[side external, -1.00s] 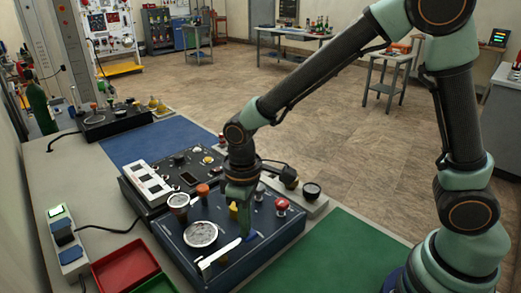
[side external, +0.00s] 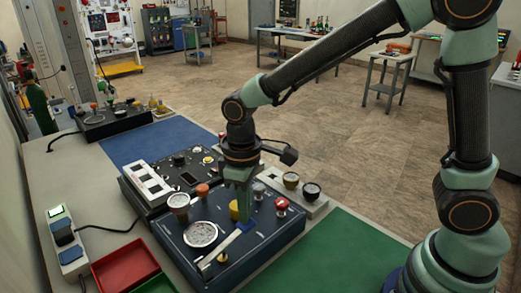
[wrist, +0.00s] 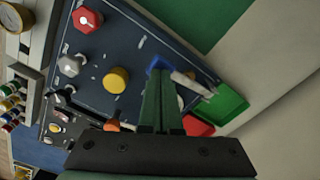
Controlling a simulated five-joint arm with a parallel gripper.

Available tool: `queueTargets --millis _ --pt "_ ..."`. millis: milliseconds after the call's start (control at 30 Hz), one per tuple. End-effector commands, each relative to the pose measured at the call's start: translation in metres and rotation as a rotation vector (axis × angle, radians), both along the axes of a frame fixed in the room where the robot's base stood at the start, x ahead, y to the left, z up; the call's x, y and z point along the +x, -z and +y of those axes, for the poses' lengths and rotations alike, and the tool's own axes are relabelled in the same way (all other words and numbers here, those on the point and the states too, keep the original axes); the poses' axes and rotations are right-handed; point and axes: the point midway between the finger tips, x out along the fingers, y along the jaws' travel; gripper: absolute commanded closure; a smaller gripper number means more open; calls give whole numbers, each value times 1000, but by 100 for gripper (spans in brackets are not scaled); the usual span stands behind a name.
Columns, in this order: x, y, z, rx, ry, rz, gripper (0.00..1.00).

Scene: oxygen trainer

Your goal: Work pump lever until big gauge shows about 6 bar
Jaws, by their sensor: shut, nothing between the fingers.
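The dark blue pump panel (side external: 275,232) sits on the bench. Its big white-faced gauge (side external: 200,234) is left of my gripper in the side view; its reading is too small to make out. The pump lever (side external: 226,246) is a pale bar with a blue end, slanting up toward my gripper. It also shows in the wrist view (wrist: 187,82). My gripper (side external: 243,214) points down, shut and empty, with its fingertips close to the lever's blue end. In the wrist view the fingers (wrist: 160,78) lie just below that blue end. I cannot tell whether they touch.
A yellow knob (wrist: 116,80), a red knob (side external: 281,204) and a smaller gauge (side external: 178,201) stand near the lever. A black panel with white switches (side external: 148,186) lies behind. A red tray (side external: 122,266) and green mat (side external: 335,245) flank the pump panel.

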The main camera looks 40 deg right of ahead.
Motion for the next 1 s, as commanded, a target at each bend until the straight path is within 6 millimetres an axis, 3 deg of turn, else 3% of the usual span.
queueTargets --millis 333,1000 --pt "0 3 0 0 0 0 100" --pt "0 34 1 0 -1 0 100"
